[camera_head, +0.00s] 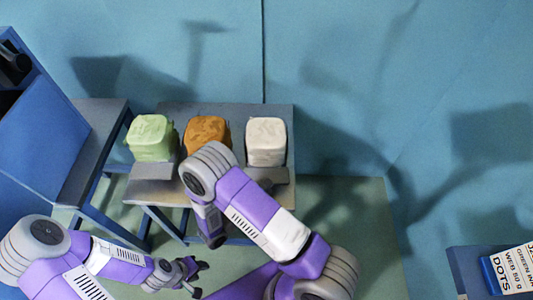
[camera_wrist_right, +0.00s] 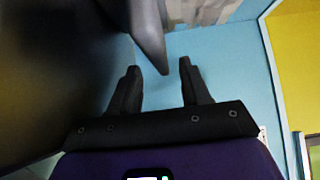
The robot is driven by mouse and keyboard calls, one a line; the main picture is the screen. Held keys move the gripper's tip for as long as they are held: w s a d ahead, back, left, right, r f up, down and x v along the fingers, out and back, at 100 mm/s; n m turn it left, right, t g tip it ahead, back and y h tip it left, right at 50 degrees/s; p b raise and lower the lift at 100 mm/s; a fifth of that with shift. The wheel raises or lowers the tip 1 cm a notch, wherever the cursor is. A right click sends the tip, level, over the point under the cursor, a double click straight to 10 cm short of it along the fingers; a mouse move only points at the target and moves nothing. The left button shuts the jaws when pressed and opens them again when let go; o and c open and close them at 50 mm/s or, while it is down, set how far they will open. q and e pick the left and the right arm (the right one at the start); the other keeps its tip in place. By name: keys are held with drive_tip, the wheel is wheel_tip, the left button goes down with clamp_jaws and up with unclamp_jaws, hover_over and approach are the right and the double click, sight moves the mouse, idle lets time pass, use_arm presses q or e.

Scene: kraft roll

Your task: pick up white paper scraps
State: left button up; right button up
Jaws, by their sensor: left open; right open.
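A white, block-shaped heap (camera_head: 266,135), which looks like the white paper scraps, sits at the right end of a grey bench (camera_head: 155,190). An orange-brown heap (camera_head: 205,130) and a pale green heap (camera_head: 152,137) stand to its left in a row. My left gripper (camera_head: 198,279) is open and empty, low in front of the bench. My right arm bends over the bench's front, partly covering the orange heap; its gripper's fingertips are not clear in the head view. In the right wrist view, my right gripper (camera_wrist_right: 158,68) is open with nothing between its fingers.
Grey blocks (camera_head: 268,174) stand in front of the heaps. A blue machine or cabinet (camera_head: 45,130) is at the left. A labelled box (camera_head: 512,270) sits at the lower right. Blue walls close off the back; green floor (camera_head: 370,220) right of the bench is free.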

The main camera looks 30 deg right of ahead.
sight(278, 179)
drive_tip(key=shift+b+x, duration=0.8)
drive_tip(key=shift+x, duration=2)
drive_tip(key=shift+s, duration=0.2)
drive_tip(key=shift+c, duration=0.3)
drive_tip(key=shift+r, duration=0.1)
clamp_jaws()
